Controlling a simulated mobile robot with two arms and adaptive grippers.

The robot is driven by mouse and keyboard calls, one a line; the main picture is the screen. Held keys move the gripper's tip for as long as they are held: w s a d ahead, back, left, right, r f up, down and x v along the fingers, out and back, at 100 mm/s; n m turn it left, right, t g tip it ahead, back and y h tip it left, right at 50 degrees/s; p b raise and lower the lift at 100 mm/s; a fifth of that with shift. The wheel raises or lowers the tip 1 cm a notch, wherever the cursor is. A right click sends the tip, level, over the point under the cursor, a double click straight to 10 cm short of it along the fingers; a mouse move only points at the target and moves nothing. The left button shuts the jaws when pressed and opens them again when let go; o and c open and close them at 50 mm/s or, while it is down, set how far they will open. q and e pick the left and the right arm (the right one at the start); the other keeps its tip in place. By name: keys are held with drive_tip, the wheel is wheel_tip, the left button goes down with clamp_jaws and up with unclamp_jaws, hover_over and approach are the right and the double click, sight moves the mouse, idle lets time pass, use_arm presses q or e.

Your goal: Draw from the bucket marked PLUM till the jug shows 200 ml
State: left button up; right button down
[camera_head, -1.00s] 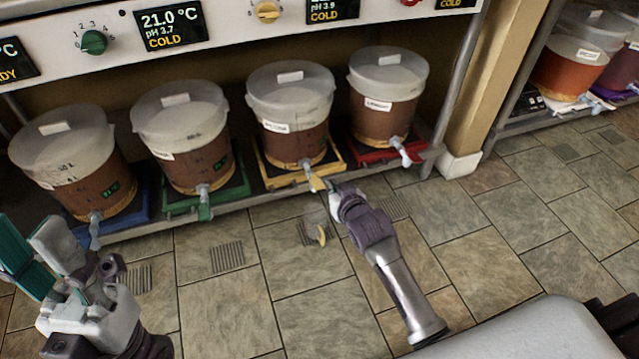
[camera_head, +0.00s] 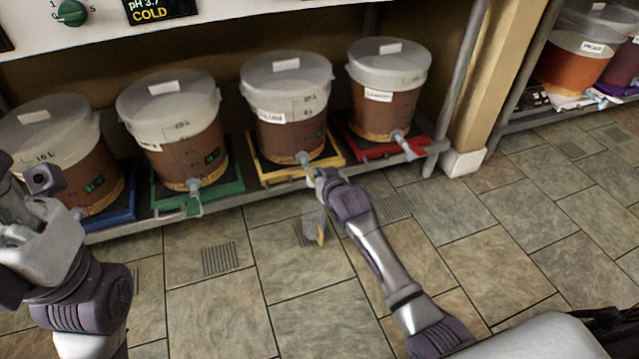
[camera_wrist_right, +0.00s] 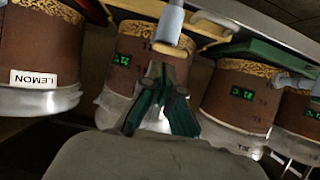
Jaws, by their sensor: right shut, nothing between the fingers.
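A lidded brown bucket (camera_head: 288,135) stands on the yellow-edged tray, third from left. Its label (camera_head: 272,118) seems to read PLUM, but is blurred. Its pale tap (camera_head: 307,169) points out over the floor, and also shows in the right wrist view (camera_wrist_right: 169,24). A clear jug (camera_head: 314,221) with a yellowish handle stands on the floor below; its level and marks are unreadable. My right gripper (camera_head: 320,178) is shut and empty close to the tap; contact is unclear. Its teal fingers show in the right wrist view (camera_wrist_right: 166,90). My left gripper (camera_head: 25,215) is at the left edge, fingers unclear.
On the right stands the LEMON bucket (camera_head: 384,100) on a red tray (camera_head: 412,150). On the left are a bucket on a green tray (camera_head: 225,187) and one on a blue tray (camera_head: 125,208). A shelf post (camera_head: 455,80) stands right. The tiled floor is largely clear.

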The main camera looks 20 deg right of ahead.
drive_tip(key=shift+s+f, duration=0.1)
drive_tip(key=shift+f, duration=0.25)
drive_tip(key=shift+s+f+t+b, duration=0.2)
drive_tip(key=shift+f+t+b, duration=0.15)
drive_tip(key=shift+f+t, duration=0.2)
drive_tip(key=shift+s+f+t+b, duration=0.2)
drive_tip(key=shift+f+t+b, duration=0.2)
drive_tip(key=shift+t, duration=0.25)
idle(6.5)
